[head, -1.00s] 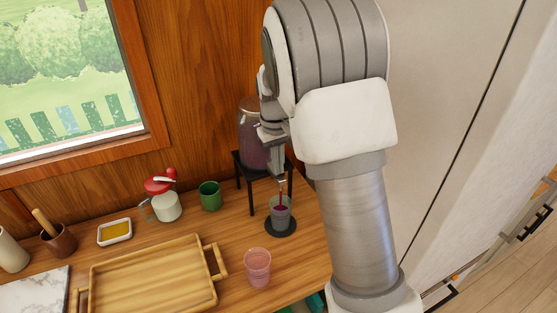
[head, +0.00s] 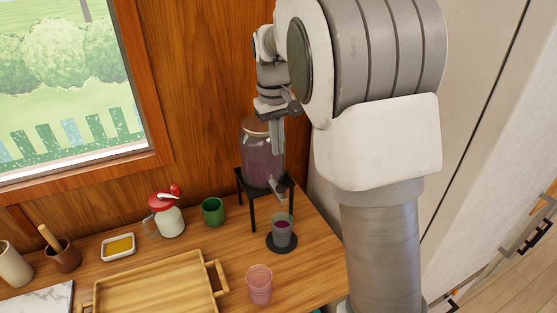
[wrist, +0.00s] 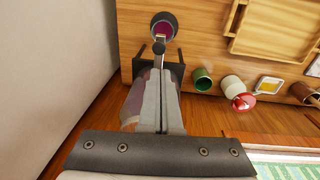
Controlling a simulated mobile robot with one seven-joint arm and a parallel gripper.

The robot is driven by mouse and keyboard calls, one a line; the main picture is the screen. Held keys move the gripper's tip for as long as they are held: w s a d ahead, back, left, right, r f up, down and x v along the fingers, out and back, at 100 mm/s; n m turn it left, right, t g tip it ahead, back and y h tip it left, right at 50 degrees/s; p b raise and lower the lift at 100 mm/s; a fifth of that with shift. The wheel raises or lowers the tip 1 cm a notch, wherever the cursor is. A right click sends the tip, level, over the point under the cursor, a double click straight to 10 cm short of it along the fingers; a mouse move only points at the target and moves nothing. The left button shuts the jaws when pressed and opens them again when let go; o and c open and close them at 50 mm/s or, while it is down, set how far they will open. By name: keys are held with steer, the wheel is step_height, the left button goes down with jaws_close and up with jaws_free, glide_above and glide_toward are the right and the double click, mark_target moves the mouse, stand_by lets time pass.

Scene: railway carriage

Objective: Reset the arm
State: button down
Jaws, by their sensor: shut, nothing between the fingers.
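My gripper (head: 277,137) is shut and empty, pointing down in front of the glass drink dispenser (head: 257,160) and above its tap. In the wrist view the shut fingers (wrist: 163,101) overlap the dispenser (wrist: 134,100), hiding part of it. The dispenser holds purple liquid and stands on a black stand (head: 252,211). A grey cup (head: 283,232) with dark red drink sits on a round black coaster (head: 272,245) below the tap. The cup also shows in the wrist view (wrist: 164,25). No stream runs from the tap to the cup.
A pink glass (head: 259,285) stands near the table's front edge beside a wooden tray (head: 150,285). A green mug (head: 213,211), a red-lidded jar (head: 169,220) and a yellow-filled dish (head: 118,247) stand along the wall. A pale wall is at the right.

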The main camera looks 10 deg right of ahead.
steer(key=shift+r, duration=0.5)
steer(key=s+r+m+t+y, duration=0.1)
steer(key=s+r, duration=0.2)
steer(key=s, duration=0.4)
steer(key=s+r+t, duration=0.1)
steer(key=s+r, duration=0.2)
steer(key=s, duration=0.4)
steer(key=s+f+m+t, duration=0.1)
steer(key=s+f+t, duration=0.1)
steer(key=s, duration=1.1)
steer(key=shift+s+f+t, duration=0.25)
steer(key=shift+f+t, duration=0.15)
steer(key=shift+f, duration=0.35)
steer(key=shift+w+d+r, duration=0.1)
